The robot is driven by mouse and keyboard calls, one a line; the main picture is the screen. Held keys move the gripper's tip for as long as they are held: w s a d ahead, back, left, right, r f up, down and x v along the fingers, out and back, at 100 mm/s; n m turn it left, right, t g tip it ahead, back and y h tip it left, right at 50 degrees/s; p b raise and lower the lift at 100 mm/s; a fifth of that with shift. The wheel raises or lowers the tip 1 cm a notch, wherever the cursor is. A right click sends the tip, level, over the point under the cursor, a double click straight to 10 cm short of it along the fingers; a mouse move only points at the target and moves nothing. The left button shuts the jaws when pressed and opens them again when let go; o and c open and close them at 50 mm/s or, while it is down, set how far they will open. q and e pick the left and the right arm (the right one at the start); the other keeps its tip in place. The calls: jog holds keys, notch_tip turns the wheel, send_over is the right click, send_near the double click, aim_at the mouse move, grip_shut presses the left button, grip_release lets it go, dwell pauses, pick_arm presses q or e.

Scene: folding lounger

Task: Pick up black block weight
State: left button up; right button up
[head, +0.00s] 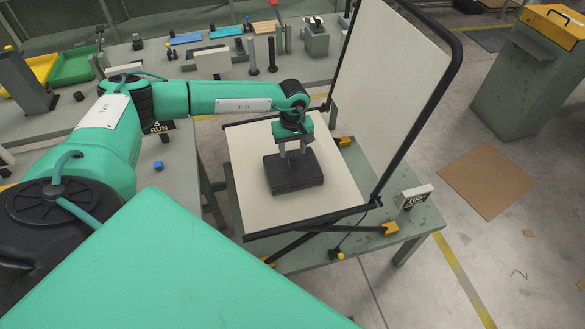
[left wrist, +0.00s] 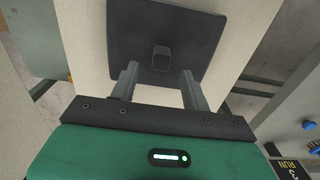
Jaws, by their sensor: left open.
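The black block weight (head: 294,176) sits flat on the cream seat of the folding lounger (head: 330,188). It also shows in the left wrist view (left wrist: 190,35), with a small raised knob (left wrist: 161,58) on its top. My left gripper (head: 293,153) is right above the block, pointing down. In the left wrist view my left gripper (left wrist: 159,80) is open, its two fingers on either side of the knob and apart from it. Whether the fingertips touch the block's top is hard to tell. The right gripper is not in view.
The lounger's upright cream backrest (head: 390,80) with a black frame stands to the right of the block. The lounger rests on a green table (head: 405,225). A workbench with tools (head: 220,60) runs behind. A green bin with a yellow top (head: 530,75) stands at right.

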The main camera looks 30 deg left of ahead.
aim_at(293, 158)
pick_arm(q)
notch_tip(293, 158, down, 4)
jog(key=shift+s+r+p, duration=0.15)
jog(key=shift+r+p, duration=0.1)
jog(key=shift+p, duration=0.65)
jog(key=shift+f, duration=0.65)
grip_shut()
jog(key=shift+r, duration=0.15)
